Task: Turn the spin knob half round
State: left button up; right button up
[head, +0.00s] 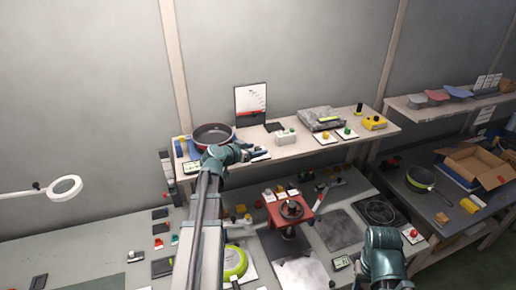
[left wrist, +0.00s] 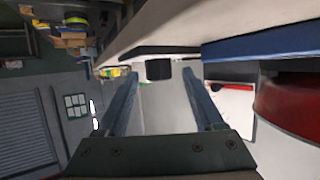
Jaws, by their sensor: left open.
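My left gripper (head: 258,154) is at the upper shelf, beside the dark pan (head: 213,134). In the left wrist view its two fingers (left wrist: 163,92) stand apart with nothing between them. A red stand with a dark round handwheel (head: 291,209) is on the lower bench, below and right of the left gripper and apart from it. I cannot tell for sure whether this wheel is the spin knob. My right arm shows at the lower right of the head view; its gripper is not in view.
The upper shelf (head: 292,146) carries a gauge board (head: 251,104), a grey folded item (head: 321,118) and small coloured knobs. A cardboard box (head: 478,165) stands on the right table.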

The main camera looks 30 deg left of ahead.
pick_arm(q)
jog(key=p+v, duration=0.4)
jog(key=v, duration=0.8)
pick_arm(e)
jog(key=shift+r, duration=2.3)
pick_arm(q)
jog(key=shift+d+f, duration=0.1)
